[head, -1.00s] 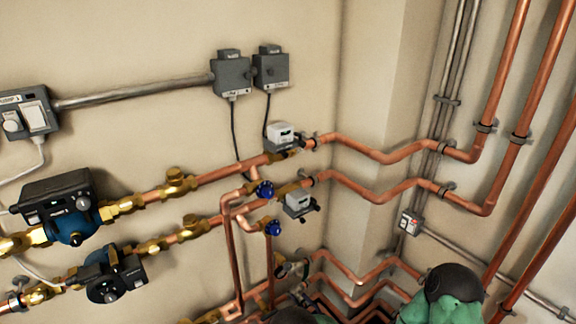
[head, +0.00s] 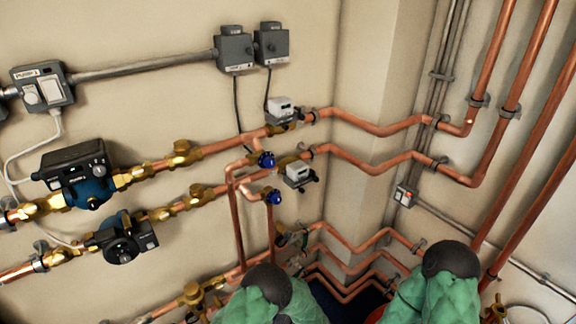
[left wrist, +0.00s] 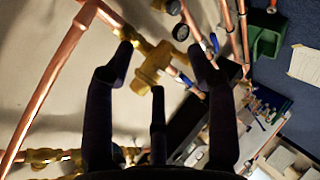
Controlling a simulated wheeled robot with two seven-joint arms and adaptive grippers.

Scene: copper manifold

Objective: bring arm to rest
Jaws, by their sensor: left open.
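In the head view, green-covered parts of my own arms (head: 265,297) rise at the bottom edge, one at the middle and one at the right (head: 450,282). Neither gripper shows in the head view, and my right gripper is out of sight.
Copper pipes (head: 372,128) run along the wall and around the corner. Two pumps (head: 78,172) and (head: 122,240) and blue valve handles (head: 266,159) stick out from the wall. The left wrist view shows a green bin (left wrist: 266,35) and a paper sheet (left wrist: 305,65) on blue floor.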

